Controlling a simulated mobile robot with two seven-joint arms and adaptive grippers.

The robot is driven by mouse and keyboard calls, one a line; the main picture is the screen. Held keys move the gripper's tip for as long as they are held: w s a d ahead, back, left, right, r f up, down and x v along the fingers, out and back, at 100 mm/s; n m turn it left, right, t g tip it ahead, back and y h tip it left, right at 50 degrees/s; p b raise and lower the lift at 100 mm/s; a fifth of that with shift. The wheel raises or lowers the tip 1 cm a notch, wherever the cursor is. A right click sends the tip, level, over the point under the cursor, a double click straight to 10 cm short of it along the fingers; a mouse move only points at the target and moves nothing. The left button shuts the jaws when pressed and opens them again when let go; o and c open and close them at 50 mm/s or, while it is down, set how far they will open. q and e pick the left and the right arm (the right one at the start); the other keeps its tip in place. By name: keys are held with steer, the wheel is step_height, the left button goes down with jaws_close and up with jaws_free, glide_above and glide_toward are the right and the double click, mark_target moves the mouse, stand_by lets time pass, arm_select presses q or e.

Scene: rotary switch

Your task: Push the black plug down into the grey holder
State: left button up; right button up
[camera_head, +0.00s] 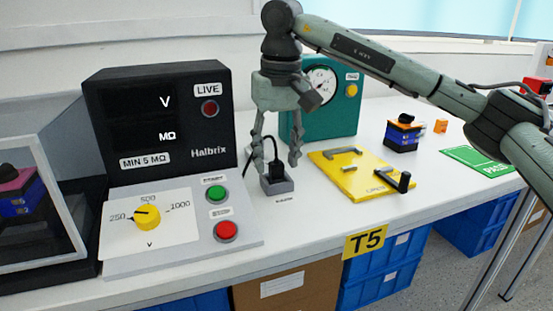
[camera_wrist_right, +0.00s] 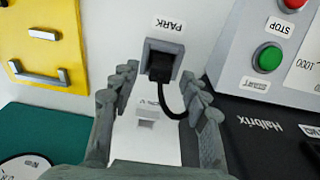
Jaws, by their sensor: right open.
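The black plug (camera_head: 276,170) stands upright in the small grey holder (camera_head: 277,186) on the white bench. In the right wrist view the plug (camera_wrist_right: 160,68) sits in the holder (camera_wrist_right: 163,52), with its black cable curving off to the right. How deep the plug sits cannot be told. My right gripper (camera_head: 278,160) points down over the holder, with its fingers open on either side of the plug. In the right wrist view the open fingers (camera_wrist_right: 160,100) show apart from the plug. My left gripper is not in view.
A black tester (camera_head: 165,120) with a yellow knob (camera_head: 147,217) and green and red buttons stands left of the holder. A teal gauge box (camera_head: 335,110) is behind it. A yellow plate (camera_head: 350,185) with a black handle lies to its right.

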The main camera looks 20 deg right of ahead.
step_height(320, 180, up, 11)
steer(key=s, duration=0.1)
steer(key=shift+s, duration=0.15)
steer(key=shift+f, duration=0.1)
stand_by(0.3)
